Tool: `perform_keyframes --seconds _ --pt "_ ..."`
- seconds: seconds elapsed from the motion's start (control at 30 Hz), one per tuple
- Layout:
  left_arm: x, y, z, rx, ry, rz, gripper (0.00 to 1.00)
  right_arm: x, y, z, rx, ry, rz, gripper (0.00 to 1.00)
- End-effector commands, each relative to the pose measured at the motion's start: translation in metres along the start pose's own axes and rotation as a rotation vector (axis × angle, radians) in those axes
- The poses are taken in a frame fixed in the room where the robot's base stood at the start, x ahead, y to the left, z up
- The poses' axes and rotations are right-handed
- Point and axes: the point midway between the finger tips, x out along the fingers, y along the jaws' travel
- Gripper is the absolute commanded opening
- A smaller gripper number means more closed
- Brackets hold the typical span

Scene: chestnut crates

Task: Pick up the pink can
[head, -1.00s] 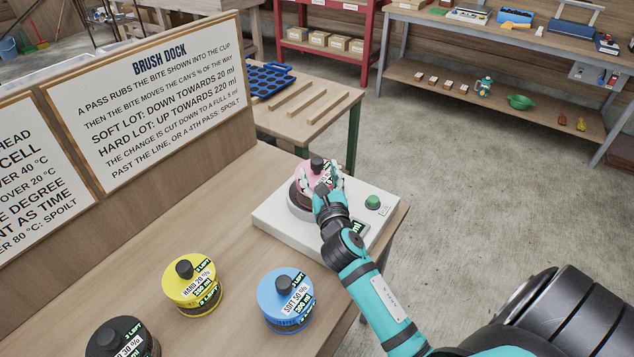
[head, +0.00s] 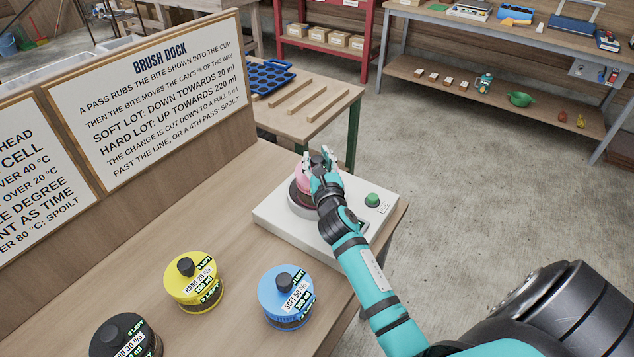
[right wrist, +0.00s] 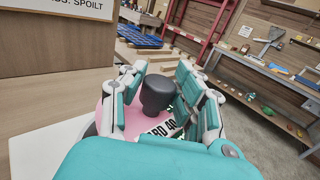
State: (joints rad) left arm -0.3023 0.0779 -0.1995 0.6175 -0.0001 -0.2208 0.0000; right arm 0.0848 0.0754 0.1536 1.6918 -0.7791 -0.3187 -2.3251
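The pink can (head: 302,180) sits on the round dark cup of the white dock (head: 270,220). My right gripper (head: 322,160) is over the can's top and hides much of it. In the right wrist view the can's pink lid (right wrist: 108,117) and its black knob (right wrist: 157,92) show between the fingers of my right gripper (right wrist: 159,75). The fingers stand apart on both sides of the knob, and I see no clear grip on it. The can's label is partly covered. My left gripper is not in view.
A yellow can (head: 190,284), a blue can (head: 286,300) and a black can (head: 122,340) stand on the wooden bench (head: 235,240) in front of the dock. A green button (head: 372,200) is on the dock's right. The brush dock sign (head: 150,100) stands behind.

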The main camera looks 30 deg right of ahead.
Motion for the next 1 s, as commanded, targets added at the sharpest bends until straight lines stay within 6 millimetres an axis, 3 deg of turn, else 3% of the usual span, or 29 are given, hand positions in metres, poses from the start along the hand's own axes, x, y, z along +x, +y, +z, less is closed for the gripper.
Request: perform_keyframes --seconds 0.03,0.2,1.0 --pt "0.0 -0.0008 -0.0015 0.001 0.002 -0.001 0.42 -0.0001 0.0 0.0 0.0 0.0 0.0 0.22" --pt "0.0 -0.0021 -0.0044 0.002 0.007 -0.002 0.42 -0.0001 0.0 0.0 0.0 0.0 0.0 0.0" --pt "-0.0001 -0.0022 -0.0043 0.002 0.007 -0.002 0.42 -0.0012 0.0006 -0.003 0.0 0.008 0.001 0.0"
